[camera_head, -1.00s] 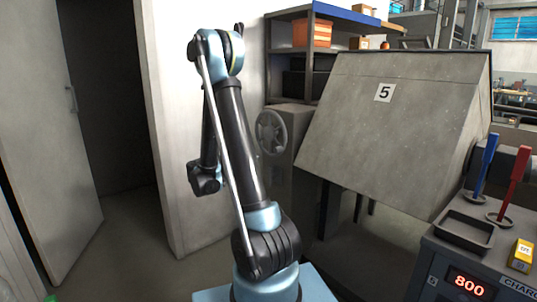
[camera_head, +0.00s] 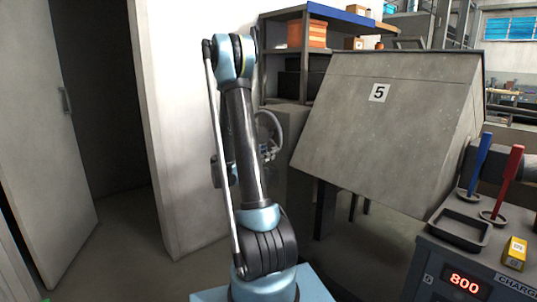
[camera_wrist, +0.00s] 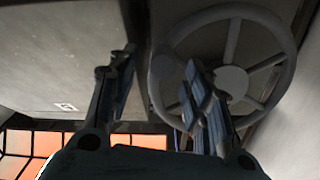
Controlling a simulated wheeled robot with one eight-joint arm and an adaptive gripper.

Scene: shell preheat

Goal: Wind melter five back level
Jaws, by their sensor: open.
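Melter five (camera_head: 390,130) is a large grey box marked "5", tilted in the head view. Its grey handwheel (camera_head: 274,133) is on a pedestal at its left, partly hidden by my arm. In the wrist view the handwheel (camera_wrist: 278,88) fills the upper right, with its hub and spokes showing. My gripper (camera_wrist: 160,82) is open and empty. Its right finger overlaps the wheel's face in the picture and its left finger lies outside the rim. The rim's left side appears between the fingers; I cannot tell whether they touch it.
A charger console (camera_head: 478,262) reading 800 stands at lower right, with a tray (camera_head: 461,229), blue and red handled tools and a yellow block (camera_head: 515,253). Shelves (camera_head: 290,82) stand behind the wheel. An open door (camera_head: 45,120) is at left.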

